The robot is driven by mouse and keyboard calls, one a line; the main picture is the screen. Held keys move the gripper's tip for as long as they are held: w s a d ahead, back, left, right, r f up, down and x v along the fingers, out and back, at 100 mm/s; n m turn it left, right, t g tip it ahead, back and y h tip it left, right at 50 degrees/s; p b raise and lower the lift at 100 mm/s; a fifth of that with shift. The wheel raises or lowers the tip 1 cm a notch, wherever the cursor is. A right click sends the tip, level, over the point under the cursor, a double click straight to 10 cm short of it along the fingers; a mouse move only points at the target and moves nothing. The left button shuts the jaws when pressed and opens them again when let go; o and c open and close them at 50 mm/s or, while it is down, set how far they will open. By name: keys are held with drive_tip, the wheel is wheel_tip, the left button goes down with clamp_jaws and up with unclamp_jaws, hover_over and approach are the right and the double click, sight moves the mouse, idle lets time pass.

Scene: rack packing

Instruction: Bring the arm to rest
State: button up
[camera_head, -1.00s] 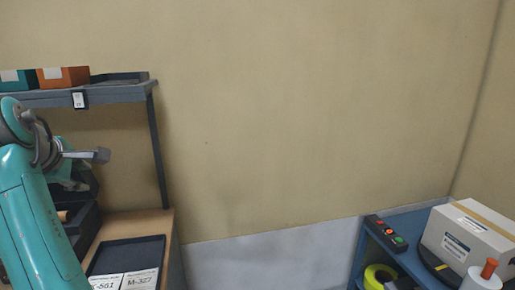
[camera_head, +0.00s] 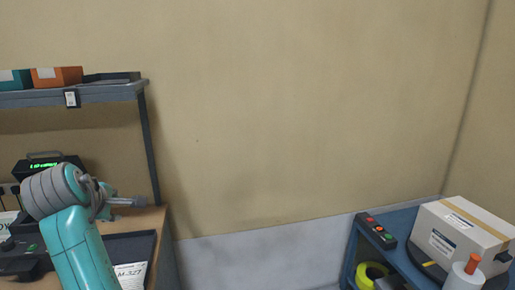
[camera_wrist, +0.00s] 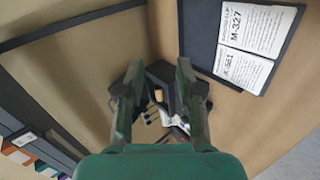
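My gripper (camera_head: 127,202) is at the left of the head view, above the wooden bench and pointing right. In the wrist view my gripper (camera_wrist: 159,66) has its two fingers spread with a clear gap. Nothing is held between them. My teal arm covers part of the bench behind it.
A dark tray (camera_head: 143,243) with labelled cards (camera_head: 130,274) lies on the bench (camera_head: 152,217). Above is a shelf (camera_head: 110,93) with an orange box (camera_head: 57,76). A display (camera_head: 48,164) stands behind my arm. A blue cart (camera_head: 402,218) at right carries a carton (camera_head: 462,233). The wall between is bare.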

drive_tip(key=d+f+m, duration=0.1)
drive_tip(key=d+f, duration=0.4)
drive_tip(key=f, duration=0.4)
drive_tip(key=d+f+m+t, duration=0.1)
drive_tip(key=d+f, duration=0.5)
drive_tip(key=f, duration=0.3)
drive_tip(key=d+f+m, duration=0.1)
drive_tip(key=d+f, duration=0.4)
drive_tip(key=f, duration=0.4)
drive_tip(key=s+d+f+m, duration=0.2)
drive_tip(key=s+d+f, duration=0.45)
drive_tip(key=d, duration=0.25)
drive_tip(key=s+d+f+m, duration=0.2)
drive_tip(key=s+d+f, duration=0.3)
drive_tip(key=d+f, duration=0.3)
drive_tip(key=s+d+f+m+t, duration=0.1)
drive_tip(key=s+d+m, duration=0.2)
drive_tip(key=s+d, duration=0.55)
drive_tip(key=s+d+f+m+t, duration=0.15)
drive_tip(key=s+d, duration=0.35)
drive_tip(key=s, duration=0.7)
drive_tip(key=s+d+r+m+h, duration=0.1)
drive_tip(key=s+d+r+m, duration=0.2)
drive_tip(key=s+r, duration=0.4)
drive_tip(key=s+d+r+m+t+h, duration=0.1)
drive_tip(key=s+d+r+m, duration=0.2)
drive_tip(key=s, duration=0.9)
wheel_tip(320, 180, up, 4)
drive_tip(key=shift+r+m, duration=0.25)
drive_tip(key=shift+m, duration=0.9)
